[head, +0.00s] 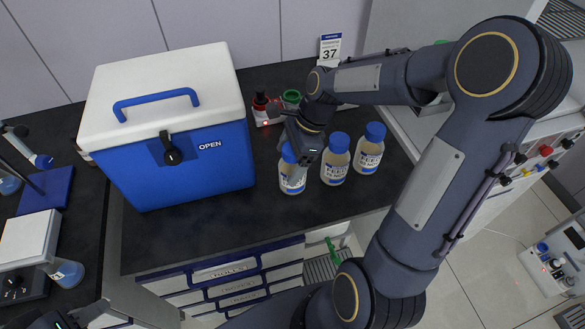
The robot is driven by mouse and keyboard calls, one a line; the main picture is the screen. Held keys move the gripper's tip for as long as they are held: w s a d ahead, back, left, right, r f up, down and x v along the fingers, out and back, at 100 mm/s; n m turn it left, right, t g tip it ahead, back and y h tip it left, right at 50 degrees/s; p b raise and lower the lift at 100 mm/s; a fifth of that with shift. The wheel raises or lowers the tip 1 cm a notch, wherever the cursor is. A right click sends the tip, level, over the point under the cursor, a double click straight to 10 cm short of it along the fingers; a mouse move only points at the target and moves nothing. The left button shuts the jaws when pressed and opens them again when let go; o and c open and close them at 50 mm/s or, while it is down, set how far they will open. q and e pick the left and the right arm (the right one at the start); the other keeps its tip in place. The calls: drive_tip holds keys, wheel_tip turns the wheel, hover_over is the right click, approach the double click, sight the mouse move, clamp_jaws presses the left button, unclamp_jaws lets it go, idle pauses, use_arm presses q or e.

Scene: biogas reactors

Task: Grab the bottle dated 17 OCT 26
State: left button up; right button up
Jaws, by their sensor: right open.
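Three clear bottles with blue caps and white FEED labels stand upright in a row on the dark bench: the left bottle (292,182), the middle bottle (335,166) and the right bottle (368,155). The dates on their labels are too small to read. My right gripper (291,158) is open at the left bottle and covers part of its cap. I cannot tell whether its fingers touch or surround the bottle. My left gripper (52,319) shows only partly at the bottom left edge, and its fingers cannot be made out.
A blue cooler box (185,170) with a white lid, marked OPEN, stands left of the bottles. A red-and-black bottle (261,106), a green-rimmed container (291,98) and a sign reading 37 (330,48) are behind. Drawers (230,283) lie below the bench front.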

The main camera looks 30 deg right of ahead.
drive_tip(key=c, duration=1.3)
drive_tip(key=shift+r, duration=0.1)
